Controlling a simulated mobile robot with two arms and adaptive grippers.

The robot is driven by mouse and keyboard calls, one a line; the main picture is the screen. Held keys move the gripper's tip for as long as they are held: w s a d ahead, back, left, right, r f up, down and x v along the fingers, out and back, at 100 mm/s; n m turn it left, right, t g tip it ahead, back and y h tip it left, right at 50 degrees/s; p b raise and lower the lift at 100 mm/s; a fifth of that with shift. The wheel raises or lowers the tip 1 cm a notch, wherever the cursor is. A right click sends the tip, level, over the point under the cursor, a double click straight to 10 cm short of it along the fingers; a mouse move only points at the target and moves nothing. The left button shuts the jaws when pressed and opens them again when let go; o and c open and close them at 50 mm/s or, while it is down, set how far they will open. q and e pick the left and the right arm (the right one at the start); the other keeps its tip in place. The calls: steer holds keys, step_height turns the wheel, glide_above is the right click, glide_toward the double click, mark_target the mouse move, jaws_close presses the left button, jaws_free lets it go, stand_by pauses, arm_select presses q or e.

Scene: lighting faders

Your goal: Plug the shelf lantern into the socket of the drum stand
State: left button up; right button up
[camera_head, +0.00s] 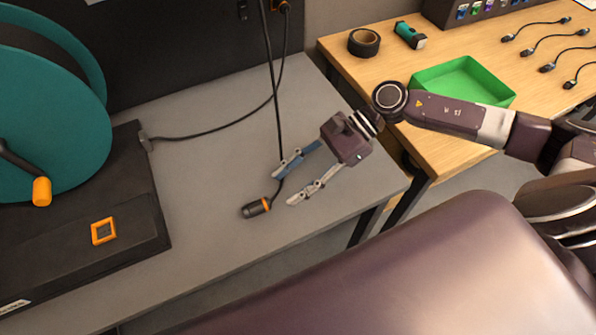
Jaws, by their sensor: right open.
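The drum stand is a dark base (130,190) with a large teal reel (50,110) at the left. An orange-framed square socket (104,231) sits on its front part. A black plug with an orange ring (257,208) is on or just above the grey table; its black cable runs up out of the top of the view. The lantern itself is not visible. My right gripper (284,187) is open and empty, its fingers pointing toward the plug from the upper right. The cable passes by its fingertips; I cannot tell whether it lies between them. My left gripper is not in view.
A second cable (215,136) runs from the drum base to an orange fitting (282,6) on the dark back panel. A wooden table (440,60) at right holds a green tray (462,82), black tape (364,42), a teal flashlight (409,35) and several short cables.

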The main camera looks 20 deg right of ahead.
mark_target(268, 199)
steer(key=b+x, duration=0.1)
steer(key=x, duration=0.4)
steer(key=shift+f, duration=0.1)
steer(key=shift+x, duration=0.8)
steer(key=shift+a, duration=0.1)
steer(key=shift+c, duration=0.3)
jaws_close()
steer(key=shift+r+p, duration=1.1)
steer(key=shift+r, duration=1.55)
